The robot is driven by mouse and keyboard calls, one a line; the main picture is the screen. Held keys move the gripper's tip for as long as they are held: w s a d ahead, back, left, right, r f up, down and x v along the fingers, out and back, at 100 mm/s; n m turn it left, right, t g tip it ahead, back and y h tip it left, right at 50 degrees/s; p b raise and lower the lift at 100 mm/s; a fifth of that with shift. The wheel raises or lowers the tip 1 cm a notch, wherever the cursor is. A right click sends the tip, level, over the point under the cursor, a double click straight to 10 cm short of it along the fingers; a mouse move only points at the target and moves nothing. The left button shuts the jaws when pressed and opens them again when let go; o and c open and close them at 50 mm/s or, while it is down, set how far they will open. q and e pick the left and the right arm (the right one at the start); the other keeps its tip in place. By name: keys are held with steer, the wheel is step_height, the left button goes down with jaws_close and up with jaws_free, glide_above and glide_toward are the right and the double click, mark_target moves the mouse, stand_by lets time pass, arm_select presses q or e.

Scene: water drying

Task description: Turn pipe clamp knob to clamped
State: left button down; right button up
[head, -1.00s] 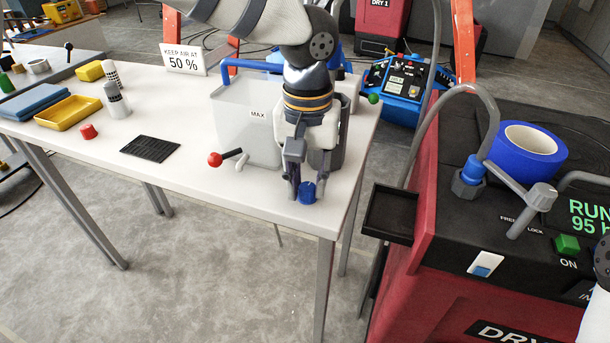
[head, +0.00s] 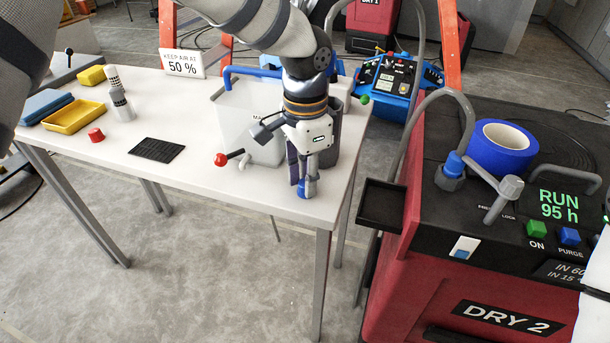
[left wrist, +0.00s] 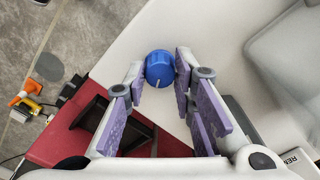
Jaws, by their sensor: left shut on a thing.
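The blue pipe clamp knob (head: 301,192) is at the front right corner of the white table, mostly covered by my fingers in the head view. In the left wrist view the round blue knob (left wrist: 160,66) shows a short pale line on its face. My left gripper (head: 304,188) points down at the table corner and is shut on the knob. In the left wrist view its fingertips (left wrist: 160,76) lie on two sides of the knob. The clamp's markings cannot be made out. My right gripper is not in view.
A clear bin (head: 248,132) with a red-ended valve handle (head: 221,159) stands close behind my left gripper. The red dryer (head: 480,270) stands right of the table, with a black tray (head: 383,207) between. A black mat (head: 157,149) lies on the table.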

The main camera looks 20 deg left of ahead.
arm_select(q)
steer(key=m, duration=0.5)
steer(key=shift+m, duration=0.4)
stand_by(0.4)
steer(key=c, duration=1.3)
jaws_free()
steer(key=shift+c, duration=0.2)
step_height(320, 180, up, 12)
